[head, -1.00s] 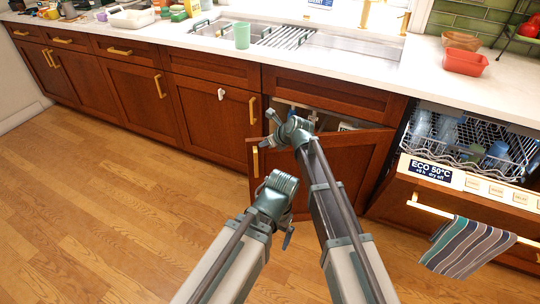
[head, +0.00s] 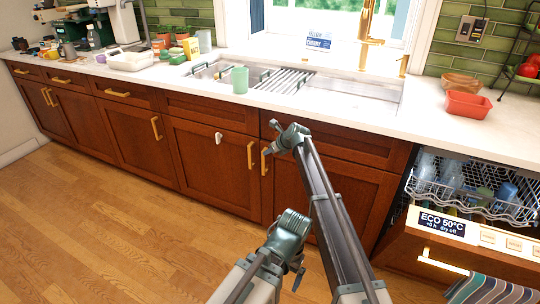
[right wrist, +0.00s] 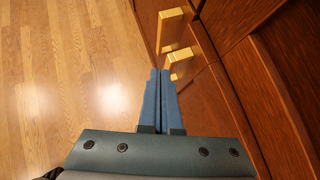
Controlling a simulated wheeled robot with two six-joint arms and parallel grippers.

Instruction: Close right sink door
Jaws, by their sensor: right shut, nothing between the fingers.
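The right sink door (head: 300,190) is a red-brown panel under the sink with a gold handle (head: 264,161) at its left edge. It looks flush with the cabinet front, though my right arm hides part of it. My right gripper (head: 269,150) is at the upper left of this door, close to its handle. In the right wrist view its blue fingers (right wrist: 160,95) are together and empty, just below two gold handles (right wrist: 180,64). Contact with the door cannot be made out. My left arm's wrist (head: 290,230) is low in front of the cabinets; its finger state is unclear.
The left sink door (head: 205,170) is shut, with a white item on it. The dishwasher (head: 440,240) to the right is open, its rack of cups pulled out. The wood floor (head: 110,230) at left is clear.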

